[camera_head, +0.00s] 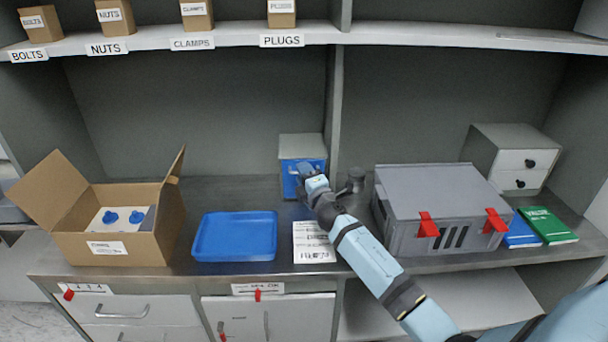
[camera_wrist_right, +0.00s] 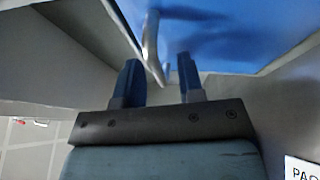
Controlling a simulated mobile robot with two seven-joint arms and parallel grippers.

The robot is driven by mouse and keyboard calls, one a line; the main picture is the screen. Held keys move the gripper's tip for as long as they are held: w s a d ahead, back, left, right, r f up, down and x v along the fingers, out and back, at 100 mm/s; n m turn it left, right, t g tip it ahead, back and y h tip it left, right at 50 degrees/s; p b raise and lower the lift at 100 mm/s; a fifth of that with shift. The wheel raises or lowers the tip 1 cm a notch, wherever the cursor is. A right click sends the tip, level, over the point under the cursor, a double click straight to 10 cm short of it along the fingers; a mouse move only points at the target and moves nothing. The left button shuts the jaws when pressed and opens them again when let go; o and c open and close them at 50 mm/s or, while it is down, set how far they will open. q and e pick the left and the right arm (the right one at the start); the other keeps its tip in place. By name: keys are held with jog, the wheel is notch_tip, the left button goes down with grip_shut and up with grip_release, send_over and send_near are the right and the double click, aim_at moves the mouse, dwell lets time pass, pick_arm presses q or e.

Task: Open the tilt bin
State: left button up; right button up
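The tilt bin is a grey box (camera_head: 302,145) with a blue front (camera_head: 287,184), standing at the back of the counter against the middle divider. The blue front also fills the top of the right wrist view (camera_wrist_right: 225,35). A thin pale handle (camera_wrist_right: 152,40) stands out from it. My right gripper (camera_head: 302,172) is right in front of the blue front and hides part of it. In the right wrist view my right gripper (camera_wrist_right: 158,80) has its two fingers apart, with the handle's end near the gap between them. I cannot tell whether they touch. My left gripper is not in view.
An open cardboard box (camera_head: 110,222) and a blue tray (camera_head: 236,238) stand to the left. A printed sheet (camera_head: 312,243) lies before the bin. A grey case (camera_head: 440,190) with red latches stands right of my arm. A shelf (camera_head: 230,33) runs above.

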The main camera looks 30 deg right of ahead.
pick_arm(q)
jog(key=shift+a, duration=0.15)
pick_arm(e)
grip_shut()
jog(key=shift+s, duration=0.1)
jog(key=s+a+f+b, duration=0.1)
jog(key=s, duration=0.1)
jog(key=s+a+f+b, duration=0.1)
jog(key=f, duration=0.1)
jog(key=shift+s+a+b, duration=0.2)
jog(key=shift+s+b, duration=0.1)
jog(key=shift+s, duration=0.1)
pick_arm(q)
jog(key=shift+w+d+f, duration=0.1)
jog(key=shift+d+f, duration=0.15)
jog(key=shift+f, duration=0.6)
pick_arm(e)
jog(key=shift+s+a+f, duration=0.1)
jog(key=shift+s+f, duration=0.15)
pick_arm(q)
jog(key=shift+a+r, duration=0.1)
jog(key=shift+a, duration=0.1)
